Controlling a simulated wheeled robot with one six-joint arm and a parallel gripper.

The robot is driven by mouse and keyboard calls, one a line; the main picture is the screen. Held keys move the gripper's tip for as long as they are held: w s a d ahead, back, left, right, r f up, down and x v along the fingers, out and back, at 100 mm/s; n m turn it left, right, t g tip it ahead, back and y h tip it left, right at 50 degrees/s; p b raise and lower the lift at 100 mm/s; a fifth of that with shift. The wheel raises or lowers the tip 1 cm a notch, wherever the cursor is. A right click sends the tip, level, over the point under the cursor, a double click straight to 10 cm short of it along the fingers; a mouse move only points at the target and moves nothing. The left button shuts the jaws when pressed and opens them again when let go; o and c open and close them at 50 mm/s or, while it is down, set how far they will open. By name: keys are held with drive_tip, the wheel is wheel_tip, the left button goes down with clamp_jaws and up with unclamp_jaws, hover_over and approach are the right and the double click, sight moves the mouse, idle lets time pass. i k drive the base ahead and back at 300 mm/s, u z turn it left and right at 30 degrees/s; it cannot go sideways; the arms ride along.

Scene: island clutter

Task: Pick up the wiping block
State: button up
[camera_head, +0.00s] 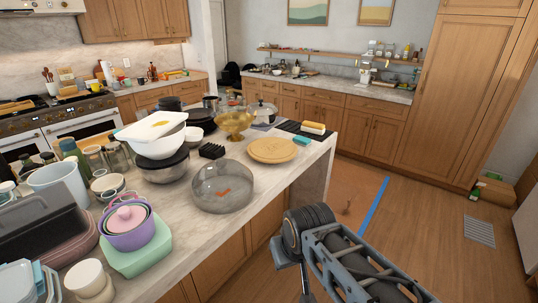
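No block is labelled, so I cannot tell for certain which one is the wiping block. A small yellow and white block (313,128) lies near the far right end of the island counter, by a dark striped mat. A smaller teal block (302,141) lies just in front of it, by the right edge. A black ridged block (212,151) sits farther left, between the bowls and the wooden disc. My arm shows at the lower right, off the counter's right side. My gripper is not in view.
The island counter (192,232) is crowded on its left with bowls, jars and tubs. A glass dome (223,187) and a round wooden board (272,150) stand near its right edge. A gold bowl (233,121) is behind. The floor (430,226) to the right is mostly clear.

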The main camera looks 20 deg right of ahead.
sight(304, 141)
drive_tip(key=u, duration=0.8)
drive_tip(key=k, duration=0.15)
drive_tip(key=z, duration=1.85)
drive_tip(key=i, duration=0.7)
drive_tip(key=z, duration=0.5)
drive_tip(key=i, duration=0.8)
drive_tip(key=u, duration=0.9)
drive_tip(key=i, duration=0.9)
drive_tip(key=u, duration=0.95)
